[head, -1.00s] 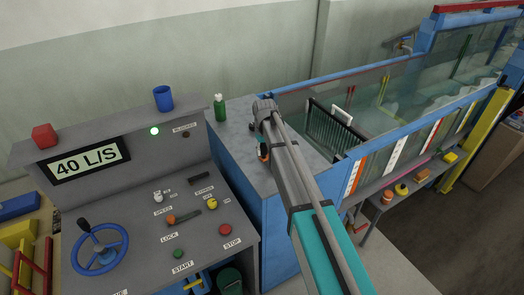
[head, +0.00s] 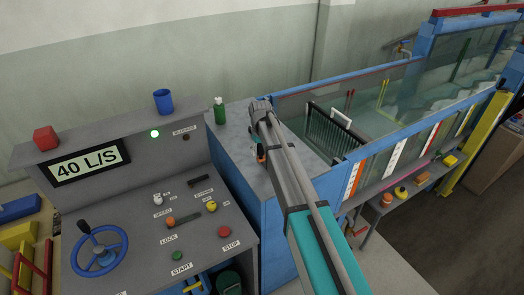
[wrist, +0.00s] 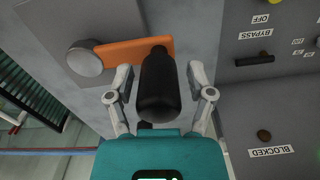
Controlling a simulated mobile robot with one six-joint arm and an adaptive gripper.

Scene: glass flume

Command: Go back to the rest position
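My gripper (wrist: 160,98) is open in the wrist view, its grey fingers apart on either side of a black grip (wrist: 158,85). Gaps show on both sides of the grip. Behind the grip is an orange lever (wrist: 112,53) with a round grey knob or pivot (wrist: 86,58) at its left end. In the head view, my arm reaches over the grey top beside the flume, and its links hide most of the gripper. A small orange part (head: 261,153) shows there beside the arm.
The grey control desk (head: 130,215) stands left, its display (head: 88,162) reading 40 L/S and its green lamp (head: 154,134) lit. A blue cup (head: 163,101) and a red block (head: 46,138) stand on its ledge. A green bottle (head: 220,111) stands near my arm. The glass flume (head: 400,105) extends right.

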